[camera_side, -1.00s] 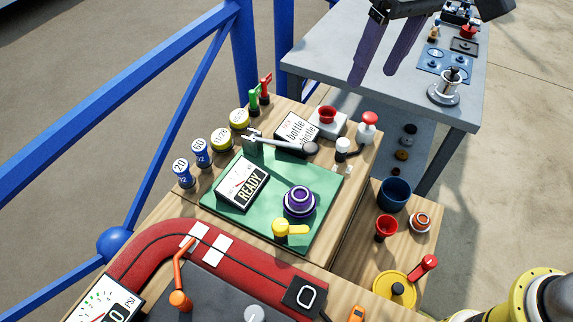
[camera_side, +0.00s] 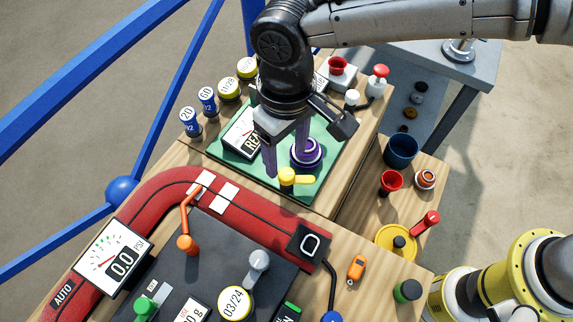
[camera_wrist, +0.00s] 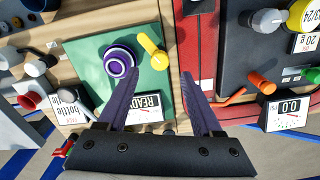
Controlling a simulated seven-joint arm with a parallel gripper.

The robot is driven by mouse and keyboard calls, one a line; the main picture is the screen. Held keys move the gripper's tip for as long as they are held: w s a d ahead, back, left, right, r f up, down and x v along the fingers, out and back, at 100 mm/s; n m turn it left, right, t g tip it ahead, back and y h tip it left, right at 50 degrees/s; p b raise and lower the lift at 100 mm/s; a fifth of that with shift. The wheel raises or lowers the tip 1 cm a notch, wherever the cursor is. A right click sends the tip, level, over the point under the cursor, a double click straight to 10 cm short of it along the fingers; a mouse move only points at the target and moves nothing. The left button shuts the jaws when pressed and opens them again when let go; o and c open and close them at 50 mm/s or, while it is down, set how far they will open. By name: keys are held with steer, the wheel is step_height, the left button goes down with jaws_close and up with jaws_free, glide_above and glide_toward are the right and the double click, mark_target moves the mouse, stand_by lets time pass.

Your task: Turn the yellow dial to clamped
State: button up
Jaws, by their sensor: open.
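The yellow dial (camera_side: 289,177) is a round knob with a lever arm, on the near corner of the green panel (camera_side: 309,191). In the side view its lever points right. The wrist view shows the dial (camera_wrist: 153,48) whole, just beyond the fingertips and roughly midway between them. My gripper (camera_side: 288,162) has purple fingers pointing down above the panel. It is open and empty, and no contact with the dial shows. The purple knob (camera_wrist: 118,62) stands beside the dial. The READY display (camera_wrist: 142,107) is partly covered by a finger.
The red padded rim (camera_side: 262,226) and dark console (camera_side: 208,247) lie on the near side. A blue cup (camera_side: 401,150) and red cup (camera_side: 391,182) stand to the right. Yellow and blue canisters (camera_side: 207,100) line the far left edge.

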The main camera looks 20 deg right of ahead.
mark_target(286, 174)
step_height(286, 174, down, 6)
steer(key=shift+r, duration=0.15)
steer(key=shift+c, duration=0.2)
jaws_close()
